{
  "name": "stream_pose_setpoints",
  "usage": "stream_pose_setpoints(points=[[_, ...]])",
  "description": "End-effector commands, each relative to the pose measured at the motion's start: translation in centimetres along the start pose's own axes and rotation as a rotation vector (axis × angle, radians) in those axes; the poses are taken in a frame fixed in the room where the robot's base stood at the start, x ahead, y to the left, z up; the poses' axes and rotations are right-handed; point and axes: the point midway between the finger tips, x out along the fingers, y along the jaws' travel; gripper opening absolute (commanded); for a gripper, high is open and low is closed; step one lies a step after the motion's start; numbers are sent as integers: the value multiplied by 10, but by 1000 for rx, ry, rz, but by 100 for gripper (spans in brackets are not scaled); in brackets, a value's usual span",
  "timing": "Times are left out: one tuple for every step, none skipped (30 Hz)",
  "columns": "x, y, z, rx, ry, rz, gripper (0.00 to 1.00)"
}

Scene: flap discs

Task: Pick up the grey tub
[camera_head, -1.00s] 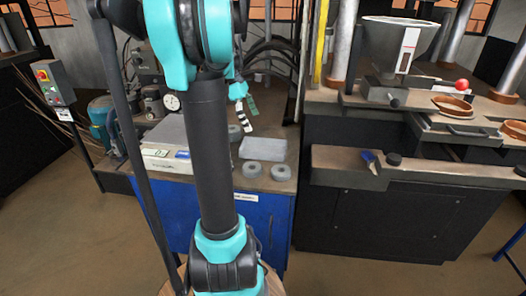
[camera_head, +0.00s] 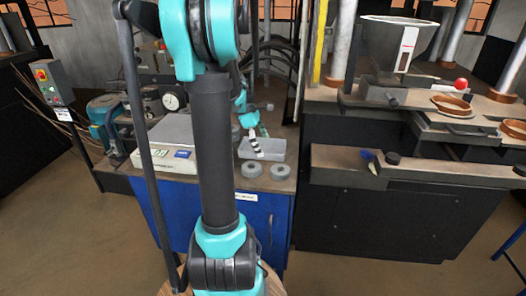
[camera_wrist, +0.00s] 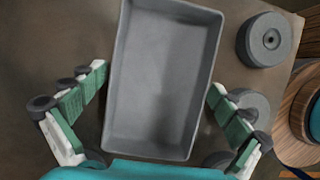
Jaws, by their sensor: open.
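The grey tub (camera_wrist: 160,80) is an open, empty rectangular tray. In the wrist view it fills the middle, its long sides running between my fingers. In the head view the tub (camera_head: 275,149) lies on the bench behind two grey discs. My gripper (camera_wrist: 157,82) is open, with one finger on each side of the tub and gaps visible between fingers and walls. In the head view my gripper (camera_head: 257,142) is over the tub and hides part of it. Height above the bench is hard to tell.
Two grey discs with centre holes, one (camera_wrist: 267,40) right of the tub and one (camera_wrist: 250,101) partly behind my right finger, lie close by. A scale (camera_head: 160,158) stands left of the tub. A press bench (camera_head: 400,170) stands to the right.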

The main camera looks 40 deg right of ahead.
Motion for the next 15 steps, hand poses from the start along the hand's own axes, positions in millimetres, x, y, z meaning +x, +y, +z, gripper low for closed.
stream_pose_setpoints(points=[[0, 0, 0, 0, 0, 0, 100], [0, 0, 0, 0, 0, 0, 100], [0, 0, 0, 0, 0, 0, 100], [0, 0, 0, 0, 0, 0, 100], [0, 0, 0, 0, 0, 0, 99], [0, 0, 0, 0, 0, 0, 94], [0, 0, 0, 0, 0, 0, 90], [0, 0, 0, 0, 0, 0, 86], [0, 0, 0, 0, 0, 0, 81], [0, 0, 0, 0, 0, 0, 78], [0, 0, 0, 0, 0, 0, 74], [0, 0, 0, 0, 0, 0, 69], [0, 0, 0, 0, 0, 0, 65], [0, 0, 0, 0, 0, 0, 62], [0, 0, 0, 0, 0, 0, 57]])
